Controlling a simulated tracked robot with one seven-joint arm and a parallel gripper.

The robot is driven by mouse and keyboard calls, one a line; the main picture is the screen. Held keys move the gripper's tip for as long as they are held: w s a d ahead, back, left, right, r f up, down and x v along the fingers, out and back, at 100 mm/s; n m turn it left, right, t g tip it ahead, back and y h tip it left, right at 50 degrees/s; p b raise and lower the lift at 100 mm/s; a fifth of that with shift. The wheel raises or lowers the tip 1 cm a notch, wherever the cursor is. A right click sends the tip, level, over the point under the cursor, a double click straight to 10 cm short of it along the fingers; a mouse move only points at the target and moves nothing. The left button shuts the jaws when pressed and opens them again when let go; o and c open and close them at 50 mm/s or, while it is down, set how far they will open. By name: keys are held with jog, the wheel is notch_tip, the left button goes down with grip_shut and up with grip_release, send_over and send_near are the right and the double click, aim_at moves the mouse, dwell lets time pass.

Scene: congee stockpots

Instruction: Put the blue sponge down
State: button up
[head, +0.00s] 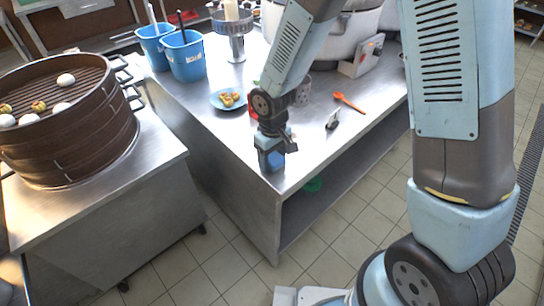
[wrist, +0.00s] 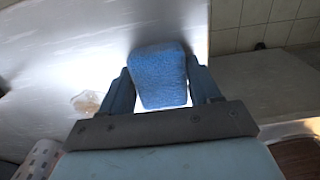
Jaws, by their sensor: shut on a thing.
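The blue sponge (wrist: 160,76) is between the two fingers of my gripper (wrist: 162,88) in the wrist view, with a finger against each side. In the head view my gripper (head: 270,160) is over the near corner of the steel table (head: 225,150), and the sponge (head: 274,160) shows as a small blue patch at its lower end. The sponge is at or just above the tabletop; I cannot tell whether it touches.
A blue plate (head: 218,101) with food, an orange spoon (head: 348,102) and a small dark-and-white item (head: 333,120) lie on the table. Blue buckets (head: 186,60) stand behind. A bamboo steamer (head: 75,150) stands on the left counter. The table's front edge is close to my gripper.

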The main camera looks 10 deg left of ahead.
aim_at(273, 156)
jog(key=shift+s+f, duration=0.15)
jog(key=shift+f, duration=0.2)
jog(key=shift+s+d+f, duration=0.1)
jog(key=shift+d+f, duration=0.05)
jog(key=shift+f, duration=0.05)
jog(key=o, duration=1.1)
jog(key=shift+r, duration=0.5)
jog(key=r, duration=1.2)
jog(key=shift+w+r, duration=0.1)
jog(key=shift+w, duration=0.2)
